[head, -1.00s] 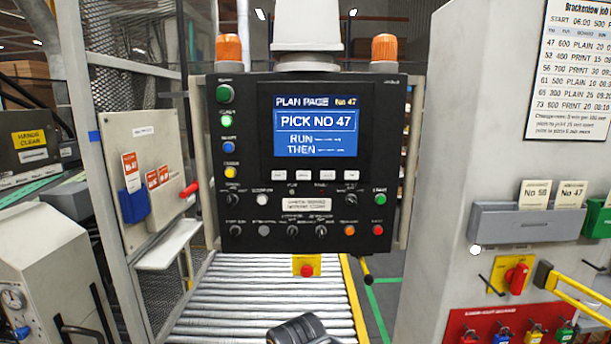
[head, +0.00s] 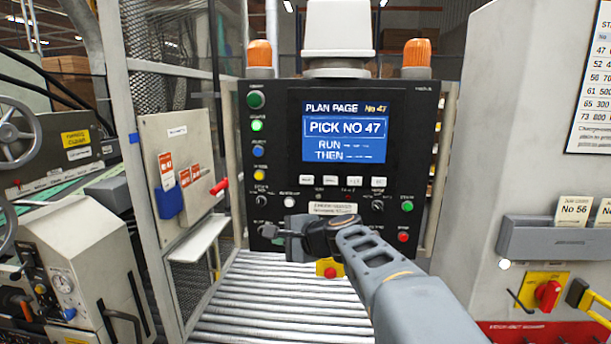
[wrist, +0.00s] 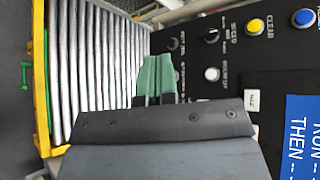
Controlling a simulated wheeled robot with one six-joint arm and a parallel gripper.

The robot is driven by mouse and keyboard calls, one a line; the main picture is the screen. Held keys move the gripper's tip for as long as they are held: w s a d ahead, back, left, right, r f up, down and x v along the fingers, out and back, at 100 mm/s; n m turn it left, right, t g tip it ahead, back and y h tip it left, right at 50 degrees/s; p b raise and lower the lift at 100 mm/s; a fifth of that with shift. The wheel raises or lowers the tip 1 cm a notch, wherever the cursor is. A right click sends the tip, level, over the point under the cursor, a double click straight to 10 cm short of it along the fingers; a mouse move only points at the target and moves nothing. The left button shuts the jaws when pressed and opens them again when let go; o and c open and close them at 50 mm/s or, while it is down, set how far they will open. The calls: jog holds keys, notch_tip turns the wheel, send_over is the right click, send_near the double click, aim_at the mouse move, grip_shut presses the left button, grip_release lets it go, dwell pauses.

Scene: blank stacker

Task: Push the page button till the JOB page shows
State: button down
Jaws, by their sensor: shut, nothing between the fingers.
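The black control panel (head: 275,120) has a screen (head: 344,125) reading PLAN PAGE, No 47, PICK NO 47, RUN, THEN. A row of small white buttons (head: 330,180) sits under the screen; I cannot read which one is the page button. A white round button (head: 289,202) is lower left on the panel; it also shows in the wrist view (wrist: 212,74). My gripper (head: 268,231) is in front of the panel's lower left, below that button. In the wrist view its green fingers (wrist: 157,78) are together and empty. My arm hides part of the panel's lower row.
A roller conveyor (head: 260,300) runs under the panel. A mesh guard with a pale board (head: 180,150) and red handle stands left. A grey cabinet with a card tray (head: 550,240) and red switch (head: 547,294) stands right. Orange lamps (head: 416,53) top the panel.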

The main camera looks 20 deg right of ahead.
aim_at(306, 182)
jog(key=w+d+r+m+t+h, duration=0.1)
jog(key=w+d+r+m+t, duration=0.3)
jog(key=d+r+m, duration=0.2)
jog(key=shift+w+d+r+p, duration=0.35)
jog(key=shift+d+r, duration=0.25)
jog(key=shift+r, duration=0.25)
jog(key=shift+w+d+p, duration=0.7)
jog(key=shift+w, duration=0.55)
jog(key=shift+w+d+p, duration=0.7)
jog(key=shift+w+d, duration=0.05)
jog(key=shift+w, duration=0.5)
jog(key=shift+w+d+p, duration=0.7)
jog(key=shift+w, duration=0.55)
jog(key=shift+w+d, duration=0.1)
jog(key=shift+w, duration=0.1)
jog(key=shift+w+d, duration=0.1)
jog(key=shift+w, duration=0.05)
